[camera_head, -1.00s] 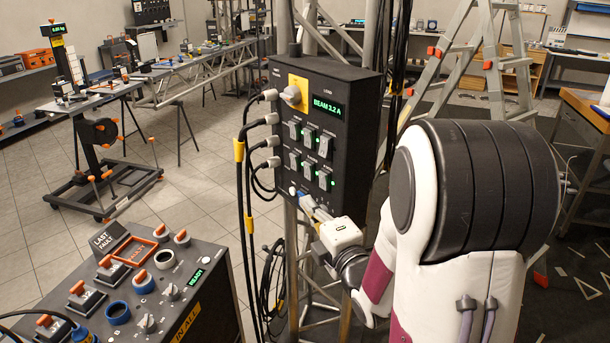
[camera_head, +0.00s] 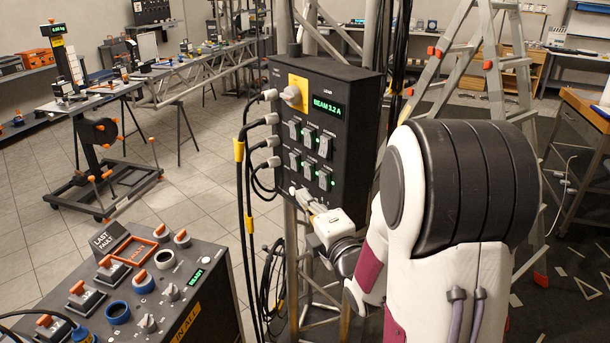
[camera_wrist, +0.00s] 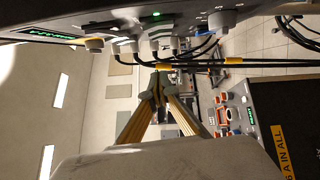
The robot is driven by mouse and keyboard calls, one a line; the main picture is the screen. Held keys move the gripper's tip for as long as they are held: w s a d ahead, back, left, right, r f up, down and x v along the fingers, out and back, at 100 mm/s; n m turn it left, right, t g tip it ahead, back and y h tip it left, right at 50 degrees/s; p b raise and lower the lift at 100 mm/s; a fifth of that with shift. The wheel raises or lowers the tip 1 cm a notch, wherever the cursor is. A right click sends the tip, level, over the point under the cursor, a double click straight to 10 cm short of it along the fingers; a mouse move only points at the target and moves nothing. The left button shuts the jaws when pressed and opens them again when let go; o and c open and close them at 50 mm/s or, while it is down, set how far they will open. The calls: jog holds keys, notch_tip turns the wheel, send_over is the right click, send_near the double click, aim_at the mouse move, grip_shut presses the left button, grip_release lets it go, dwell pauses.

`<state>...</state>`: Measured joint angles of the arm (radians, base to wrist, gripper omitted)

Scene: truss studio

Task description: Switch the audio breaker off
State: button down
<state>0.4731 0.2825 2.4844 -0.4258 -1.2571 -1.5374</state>
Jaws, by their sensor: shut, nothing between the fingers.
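A black breaker panel (camera_head: 352,128) hangs on the truss in the head view. It has two rows of grey rocker switches (camera_head: 325,147) with green lights beside them. Their labels are too small to read, so I cannot tell which is the audio breaker. A green display reads "BEAM 3.2 A" (camera_head: 327,107). My gripper (camera_head: 305,198) is at the panel's lower left, below the bottom row of switches; I cannot tell whether it touches the panel. In the wrist view my gripper (camera_wrist: 157,82) shows yellowish fingers closed together with nothing between them, and the panel's face runs along the top.
Grey plugs (camera_head: 271,119) with hanging black cables stick out of the panel's left side, close to my gripper. A round knob (camera_head: 293,97) sits on a yellow plate. A control console (camera_head: 150,285) stands at lower left. A ladder (camera_head: 490,65) stands behind, at right.

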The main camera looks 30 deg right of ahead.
jog(key=shift+w+d+r, duration=0.1)
jog(key=shift+w+d, duration=0.65)
jog(key=shift+w, duration=0.65)
jog(key=shift+w+d+r, duration=0.15)
jog(key=shift+w+d, duration=0.6)
jog(key=shift+w, duration=0.6)
jog(key=shift+w+d+r, duration=0.1)
jog(key=shift+w+d, duration=0.65)
jog(key=shift+w, duration=0.65)
jog(key=shift+d, duration=0.1)
jog(key=shift+w+d+r, duration=0.1)
jog(key=shift+d+r, duration=0.05)
jog(key=shift+d, duration=0.1)
jog(key=shift+a, duration=0.2)
send_near(306, 173)
jog(key=s+a+r, duration=0.3)
jog(key=a, duration=0.2)
jog(key=shift+s+a, duration=0.15)
jog(key=shift+s, duration=0.05)
